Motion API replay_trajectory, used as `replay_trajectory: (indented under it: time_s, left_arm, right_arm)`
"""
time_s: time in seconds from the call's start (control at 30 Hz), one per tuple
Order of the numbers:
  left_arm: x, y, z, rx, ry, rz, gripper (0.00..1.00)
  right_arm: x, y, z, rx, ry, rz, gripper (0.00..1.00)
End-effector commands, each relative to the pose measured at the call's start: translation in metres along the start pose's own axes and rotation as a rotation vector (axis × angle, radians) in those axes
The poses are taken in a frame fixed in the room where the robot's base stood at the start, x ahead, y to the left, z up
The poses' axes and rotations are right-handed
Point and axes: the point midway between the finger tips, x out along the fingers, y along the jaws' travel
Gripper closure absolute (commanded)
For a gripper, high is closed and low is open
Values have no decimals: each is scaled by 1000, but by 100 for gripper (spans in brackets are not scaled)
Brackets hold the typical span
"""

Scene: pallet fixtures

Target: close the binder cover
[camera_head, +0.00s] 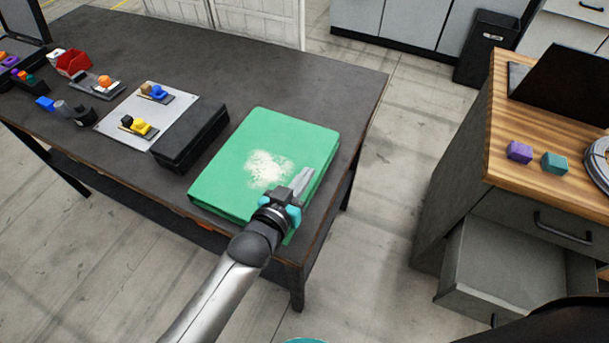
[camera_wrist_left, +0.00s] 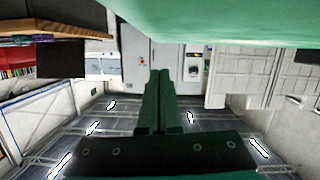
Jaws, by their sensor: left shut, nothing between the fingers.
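The green binder (camera_head: 231,168) lies on the dark table near its right end, with a pale speckled patch on its cover. The cover looks flat over the binder; I cannot tell if a small gap is left at its edge. My left gripper (camera_head: 304,178) is shut and empty, at the binder's near right side, and hides part of that edge. In the left wrist view the shut fingers (camera_wrist_left: 160,75) point out past a green surface (camera_wrist_left: 225,18) across the top, likely the binder. Contact cannot be made out. My right gripper is not in view.
A black box (camera_head: 190,135) stands left of the binder, beside a light board (camera_head: 133,113) with small coloured parts. A red bin (camera_head: 74,62) is farther left. A wooden-topped cabinet (camera_head: 500,140) with an open drawer (camera_head: 495,265) stands right, across open floor.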

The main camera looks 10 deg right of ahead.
Motion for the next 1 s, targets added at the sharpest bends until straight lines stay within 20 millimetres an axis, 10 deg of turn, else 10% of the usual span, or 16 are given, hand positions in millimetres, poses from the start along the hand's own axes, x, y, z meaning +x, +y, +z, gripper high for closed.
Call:
replay_trajectory:
  time_s: [0.37, 1.0]
  left_arm:
    - [-5, -2, -43, 0, 1, -4, 100]
    - [-100, 0, -38, 0, -1, -4, 100]
  right_arm:
    - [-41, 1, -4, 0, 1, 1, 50]
    - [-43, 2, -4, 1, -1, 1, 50]
